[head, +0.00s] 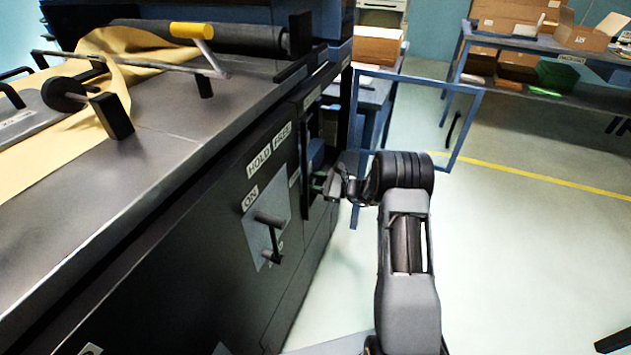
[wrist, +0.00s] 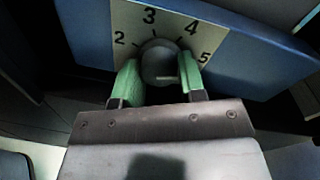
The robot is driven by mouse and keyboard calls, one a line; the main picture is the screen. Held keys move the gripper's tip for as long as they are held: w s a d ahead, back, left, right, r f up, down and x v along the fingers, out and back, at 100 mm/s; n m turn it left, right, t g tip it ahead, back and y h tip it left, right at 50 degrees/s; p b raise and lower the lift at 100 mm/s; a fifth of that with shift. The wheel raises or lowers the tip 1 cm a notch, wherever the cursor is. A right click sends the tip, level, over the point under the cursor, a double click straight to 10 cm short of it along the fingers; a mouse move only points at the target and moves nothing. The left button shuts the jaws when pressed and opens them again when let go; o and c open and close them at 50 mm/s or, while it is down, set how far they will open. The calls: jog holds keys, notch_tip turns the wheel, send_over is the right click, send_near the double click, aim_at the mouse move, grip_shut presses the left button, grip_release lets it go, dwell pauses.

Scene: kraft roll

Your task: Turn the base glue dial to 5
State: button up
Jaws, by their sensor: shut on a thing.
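The glue dial is a round grey knob (wrist: 160,62) on a pale plate (wrist: 131,18) printed with 2, 3, 4 and 5 in the wrist view. My gripper (wrist: 161,79) has its green fingers on both sides of the knob and is shut on it. A pale mark shows on the knob's near side, but I cannot tell which number the dial is set to. In the head view my gripper (head: 320,183) reaches into the open side of the dark machine, where the dial is hidden.
The machine (head: 160,255) fills the left, with an ON lever (head: 268,222) on its side near my arm. A blue-framed open door (head: 477,118) stands beyond my wrist. A bench with boxes (head: 545,48) is at the back right.

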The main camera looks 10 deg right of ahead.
dwell(0.4)
jog(key=o, duration=0.9)
jog(key=shift+d, duration=0.1)
jog(key=p+v, duration=0.2)
jog(key=v, duration=1.1)
jog(key=shift+s+d+r, duration=0.1)
jog(key=shift+s+d, duration=0.1)
jog(key=shift+d, duration=0.05)
